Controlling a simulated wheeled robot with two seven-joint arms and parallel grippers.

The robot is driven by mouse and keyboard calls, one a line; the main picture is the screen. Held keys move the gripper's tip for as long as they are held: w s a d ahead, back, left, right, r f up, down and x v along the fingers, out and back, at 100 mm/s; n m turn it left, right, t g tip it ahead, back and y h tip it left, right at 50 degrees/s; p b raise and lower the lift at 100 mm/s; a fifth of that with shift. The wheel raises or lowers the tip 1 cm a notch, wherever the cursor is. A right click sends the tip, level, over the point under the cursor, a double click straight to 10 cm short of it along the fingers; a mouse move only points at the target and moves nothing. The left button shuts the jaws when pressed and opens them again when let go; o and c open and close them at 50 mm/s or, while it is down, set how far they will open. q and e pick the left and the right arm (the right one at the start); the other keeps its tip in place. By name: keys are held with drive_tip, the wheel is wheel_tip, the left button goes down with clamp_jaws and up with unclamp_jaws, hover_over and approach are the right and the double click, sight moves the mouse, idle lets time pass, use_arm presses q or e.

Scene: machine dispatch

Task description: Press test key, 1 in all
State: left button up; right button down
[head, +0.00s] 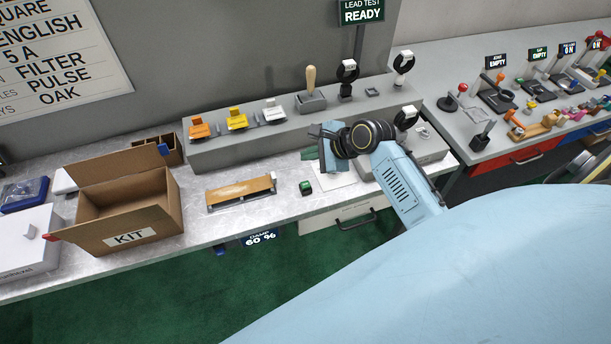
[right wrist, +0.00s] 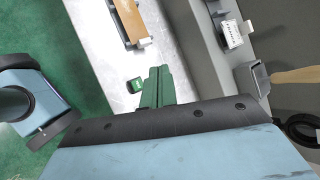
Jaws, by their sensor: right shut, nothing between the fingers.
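A small green key block (head: 306,187) with a pale marking on top sits on the light worktop, right of a long brown-topped holder. It also shows in the right wrist view (right wrist: 135,85), just left of the fingers. I take it to be the test key, though its marking is too small to read. My right gripper (head: 311,153) is above the worktop, behind and slightly right of the block. Its green fingers (right wrist: 158,76) are together and hold nothing. They look apart from the block.
A "LEAD TEST READY" sign (head: 362,11) stands behind. A grey raised shelf (head: 235,150) carries coloured switches and a lever (head: 311,82). The brown-topped holder (head: 240,191) and an open KIT box (head: 130,215) stand to the left. Worktop around the green block is mostly clear.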

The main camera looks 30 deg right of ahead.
drive_tip(key=shift+f, duration=0.15)
drive_tip(key=b, duration=0.1)
hover_over(309, 185)
wheel_tip(309, 185, down, 4)
drive_tip(key=shift+s+f, duration=0.1)
wheel_tip(309, 185, down, 2)
drive_tip(key=b, duration=0.3)
drive_tip(key=shift+f+b, duration=0.15)
drive_tip(key=shift+b, duration=0.2)
drive_tip(key=shift+f, duration=1)
drive_tip(key=shift+f, duration=0.1)
idle(0.7)
drive_tip(key=shift+f, duration=0.35)
